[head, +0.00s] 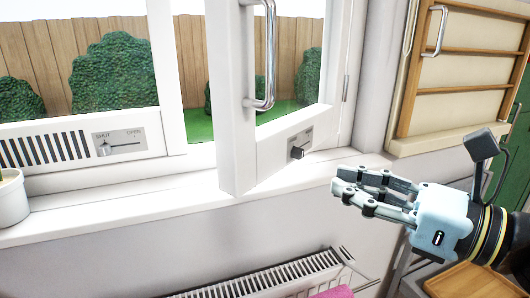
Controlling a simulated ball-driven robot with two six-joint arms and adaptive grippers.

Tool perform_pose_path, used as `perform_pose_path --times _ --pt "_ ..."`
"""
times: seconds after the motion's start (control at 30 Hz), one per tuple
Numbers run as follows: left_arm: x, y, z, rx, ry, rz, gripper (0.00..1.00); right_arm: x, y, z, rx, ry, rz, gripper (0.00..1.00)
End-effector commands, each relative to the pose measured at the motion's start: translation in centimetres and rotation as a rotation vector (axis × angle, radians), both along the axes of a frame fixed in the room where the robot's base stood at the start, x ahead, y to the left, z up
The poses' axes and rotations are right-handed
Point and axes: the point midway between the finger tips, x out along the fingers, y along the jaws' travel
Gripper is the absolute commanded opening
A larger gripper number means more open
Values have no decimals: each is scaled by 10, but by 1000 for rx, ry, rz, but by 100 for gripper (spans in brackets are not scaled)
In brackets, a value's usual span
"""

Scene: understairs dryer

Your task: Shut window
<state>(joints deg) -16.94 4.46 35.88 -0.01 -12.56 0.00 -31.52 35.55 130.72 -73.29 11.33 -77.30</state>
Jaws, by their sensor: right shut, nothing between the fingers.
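The white-framed window sash (237,110) stands swung open into the room, hinged on its right side. A chrome bar handle (270,55) is upright on the sash. A small dark knob (297,152) sits on a grey plate low on the sash. My right gripper (338,187) is to the right of the sash's lower edge, in front of the sill. Its fingers are shut, point left and hold nothing. It looks apart from the sash. My left gripper is not in view.
The white sill (100,204) runs below the window, with a white pot (12,200) at its left end. A fixed pane's vent slider (120,144) is at left. A radiator (290,275) is below. A wooden-framed cabinet door (462,70) is at right.

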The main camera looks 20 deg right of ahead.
Motion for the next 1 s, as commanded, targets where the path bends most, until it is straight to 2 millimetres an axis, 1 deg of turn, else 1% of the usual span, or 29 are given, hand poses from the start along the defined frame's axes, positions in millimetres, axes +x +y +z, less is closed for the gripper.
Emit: perform_pose_path --times 0.03,0.1,0.2,0.27,0.43,0.6,0.7,0.83,1.0 --pt "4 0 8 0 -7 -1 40 4 1 5 5 -3 -6 0" --pt "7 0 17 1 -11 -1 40 10 5 6 8 -1 -6 0" --pt "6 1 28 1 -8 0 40 21 14 5 9 5 -6 0" --pt "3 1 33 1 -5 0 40 31 19 5 10 3 -7 0" --pt "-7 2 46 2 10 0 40 61 40 5 12 5 -4 0" --pt "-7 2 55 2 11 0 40 88 58 2 9 7 -2 0" --pt "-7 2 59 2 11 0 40 99 66 2 9 7 -2 0" --pt "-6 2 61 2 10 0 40 108 72 0 6 7 -2 0" --pt "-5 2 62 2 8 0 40 112 74 -1 4 9 -1 0"
